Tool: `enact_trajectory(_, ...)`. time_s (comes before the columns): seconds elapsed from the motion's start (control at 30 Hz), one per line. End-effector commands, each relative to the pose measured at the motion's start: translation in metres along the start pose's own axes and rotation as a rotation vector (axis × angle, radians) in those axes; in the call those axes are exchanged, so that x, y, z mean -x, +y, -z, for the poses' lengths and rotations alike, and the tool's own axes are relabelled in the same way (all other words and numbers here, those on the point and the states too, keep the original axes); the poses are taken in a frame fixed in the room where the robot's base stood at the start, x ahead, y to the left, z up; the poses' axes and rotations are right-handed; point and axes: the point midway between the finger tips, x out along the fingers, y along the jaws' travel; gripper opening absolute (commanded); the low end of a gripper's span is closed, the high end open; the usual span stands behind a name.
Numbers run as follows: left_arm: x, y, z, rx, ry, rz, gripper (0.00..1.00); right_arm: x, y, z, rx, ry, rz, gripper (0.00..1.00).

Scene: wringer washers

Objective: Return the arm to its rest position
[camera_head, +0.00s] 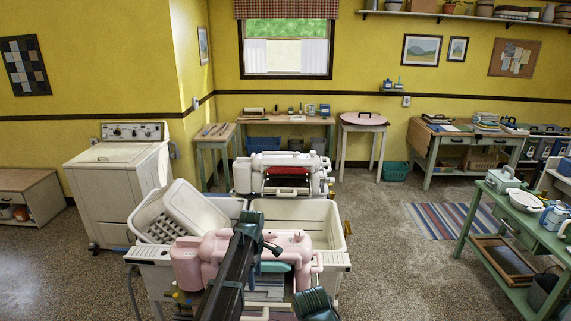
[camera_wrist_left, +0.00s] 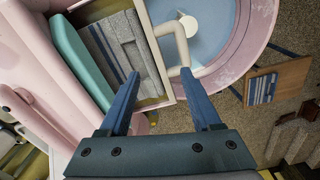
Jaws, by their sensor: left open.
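My left gripper (camera_wrist_left: 160,74) is open, with its two blue fingers apart and nothing between them in the left wrist view. My dark left arm (camera_head: 238,270) rises from the bottom of the head view and crosses in front of a pink wringer machine (camera_head: 213,246). The arm hides part of that machine. In the wrist view, a tray with grey folded-looking material (camera_wrist_left: 121,52) and a pale bent pipe (camera_wrist_left: 163,40) lie beyond the fingers. A round pink-rimmed tub with a pale blue inside (camera_wrist_left: 214,38) is beyond them too.
Cream tubs (camera_head: 318,218) and a white wringer with a red roller (camera_head: 282,178) stand behind the pink machine. A white washer (camera_head: 118,195) is at left. A green shelf table (camera_head: 487,210) is at right. Open floor (camera_head: 390,270) lies between the tubs and that table.

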Motion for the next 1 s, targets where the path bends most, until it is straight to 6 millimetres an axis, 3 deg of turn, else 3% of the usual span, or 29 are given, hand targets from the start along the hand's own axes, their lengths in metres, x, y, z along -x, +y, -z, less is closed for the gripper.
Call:
enact_trajectory(0.03,-0.022,-0.031,-0.019,-0.120,0.005,0.005,0.65,-0.022,-0.002,0.001,0.001,0.000,0.000,0.00)
enact_trajectory(0.2,-0.065,-0.113,-0.069,-0.641,0.024,0.031,0.65,-0.065,-0.006,0.004,0.004,0.001,-0.001,0.00)
enact_trajectory(0.4,-0.104,-0.198,-0.106,-1.206,0.034,0.069,0.65,-0.105,-0.010,0.006,0.007,0.001,-0.002,0.00)
enact_trajectory(0.5,-0.117,-0.228,-0.116,-1.417,0.034,0.086,0.65,-0.118,-0.011,0.007,0.009,0.002,-0.002,0.00)
enact_trajectory(0.7,-0.129,-0.259,-0.124,-1.651,0.032,0.107,0.65,-0.130,-0.012,0.008,0.010,0.002,-0.003,0.00)
enact_trajectory(1.0,-0.128,-0.260,-0.126,-1.689,0.031,0.110,0.65,-0.129,-0.012,0.008,0.010,0.002,-0.003,0.00)
